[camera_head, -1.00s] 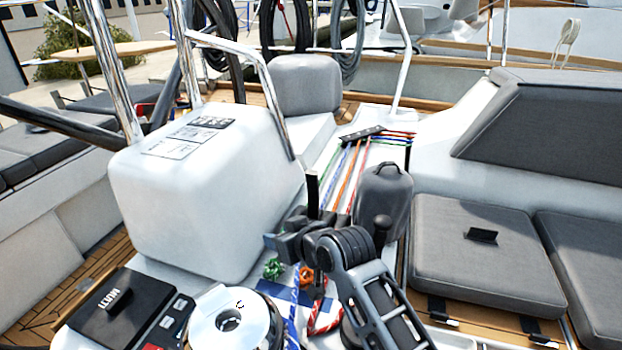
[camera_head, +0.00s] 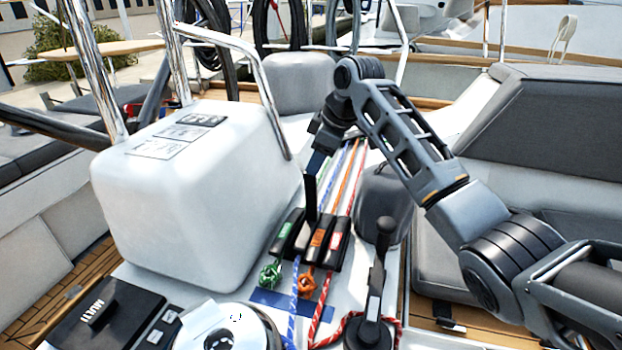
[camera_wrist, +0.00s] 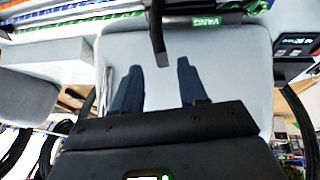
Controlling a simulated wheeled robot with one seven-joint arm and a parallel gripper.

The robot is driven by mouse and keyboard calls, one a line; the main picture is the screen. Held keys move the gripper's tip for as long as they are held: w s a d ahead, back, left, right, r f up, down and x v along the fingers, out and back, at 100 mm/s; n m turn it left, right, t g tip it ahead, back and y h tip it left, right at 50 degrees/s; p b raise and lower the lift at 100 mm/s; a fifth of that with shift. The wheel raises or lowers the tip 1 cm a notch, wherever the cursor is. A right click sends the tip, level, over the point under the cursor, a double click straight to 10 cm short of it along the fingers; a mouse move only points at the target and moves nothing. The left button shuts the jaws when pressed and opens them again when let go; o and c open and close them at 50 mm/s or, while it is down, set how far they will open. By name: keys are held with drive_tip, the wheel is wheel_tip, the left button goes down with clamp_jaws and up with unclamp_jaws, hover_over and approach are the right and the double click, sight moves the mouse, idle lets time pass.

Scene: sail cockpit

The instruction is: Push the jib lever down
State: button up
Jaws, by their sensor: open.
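A bank of rope clutches sits in the middle of the head view. One black lever (camera_head: 310,195), which I take to be the jib lever, stands upright between the green-labelled lever (camera_head: 285,232) and the orange-labelled lever (camera_head: 316,238). The labelled levers lie low. My gripper (camera_head: 316,166) is just behind and above the upright lever's top. In the wrist view its two dark blue fingers (camera_wrist: 158,66) are apart and empty. The upright lever (camera_wrist: 157,28) shows just beyond the fingertips, roughly between them. A green VANG label (camera_wrist: 217,21) is beside it. Contact cannot be told.
A white box housing (camera_head: 190,190) with a steel rail stands left of the clutches. A winch (camera_head: 225,328) is in front. A black handle (camera_head: 380,270) stands at the right front, by a grey bag (camera_head: 372,205). Coloured ropes (camera_head: 350,175) run behind the clutches.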

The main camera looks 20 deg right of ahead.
sight(308, 193)
drive_tip(key=x, duration=0.7)
drive_tip(key=shift+w+f, duration=0.1)
drive_tip(key=shift+f, duration=0.15)
clamp_jaws()
idle(0.4)
